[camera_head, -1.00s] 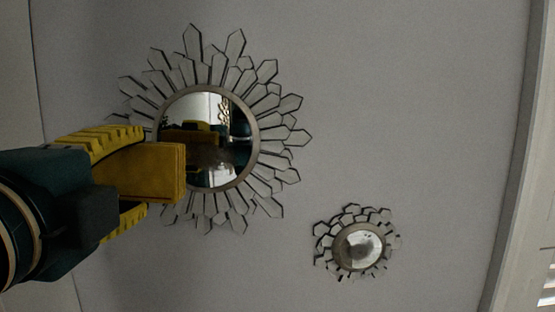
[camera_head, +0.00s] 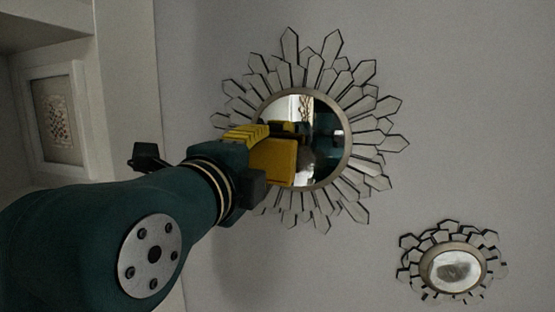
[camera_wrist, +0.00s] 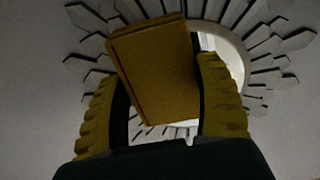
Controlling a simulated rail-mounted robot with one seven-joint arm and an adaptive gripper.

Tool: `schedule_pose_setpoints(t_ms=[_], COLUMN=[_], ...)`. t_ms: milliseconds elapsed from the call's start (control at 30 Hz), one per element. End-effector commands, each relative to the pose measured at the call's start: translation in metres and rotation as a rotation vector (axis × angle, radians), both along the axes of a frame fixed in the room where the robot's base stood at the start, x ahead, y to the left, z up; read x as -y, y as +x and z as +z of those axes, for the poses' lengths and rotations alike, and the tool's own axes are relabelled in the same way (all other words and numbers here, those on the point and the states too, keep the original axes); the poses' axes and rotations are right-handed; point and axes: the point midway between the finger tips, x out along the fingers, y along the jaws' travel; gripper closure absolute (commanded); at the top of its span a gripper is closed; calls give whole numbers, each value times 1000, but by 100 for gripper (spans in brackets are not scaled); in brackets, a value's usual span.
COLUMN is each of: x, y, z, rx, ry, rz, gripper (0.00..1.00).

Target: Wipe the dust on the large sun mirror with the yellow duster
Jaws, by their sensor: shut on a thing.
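The large sun mirror (camera_head: 328,150) hangs on the grey wall, a round glass with a ring of pointed rays; part of its ring also shows in the wrist view (camera_wrist: 234,52). My gripper (camera_head: 262,150) is shut on the yellow duster (camera_head: 274,162), a block-shaped pad. The duster is in front of the left part of the glass and hides it. In the wrist view the duster (camera_wrist: 158,72) sits tilted between the yellow fingers. I cannot tell if it touches the glass. A dark smudge shows on the glass beside the duster; it may be dust or a reflection.
A smaller sun mirror (camera_head: 453,269) with a grey smudge on its glass hangs at the lower right. A framed picture (camera_head: 58,118) hangs at the left in a pale recess. The wall between and right of the mirrors is bare.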

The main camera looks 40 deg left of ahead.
Motion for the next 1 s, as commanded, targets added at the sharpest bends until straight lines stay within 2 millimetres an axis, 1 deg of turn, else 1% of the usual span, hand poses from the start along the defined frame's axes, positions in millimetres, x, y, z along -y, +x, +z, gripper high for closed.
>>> schedule_pose_setpoints(t_ms=[267,1000], x=[0,-7], y=[1,15], z=[0,0], rx=[0,0], ry=[0,0], rz=[0,0], gripper=[60,60])
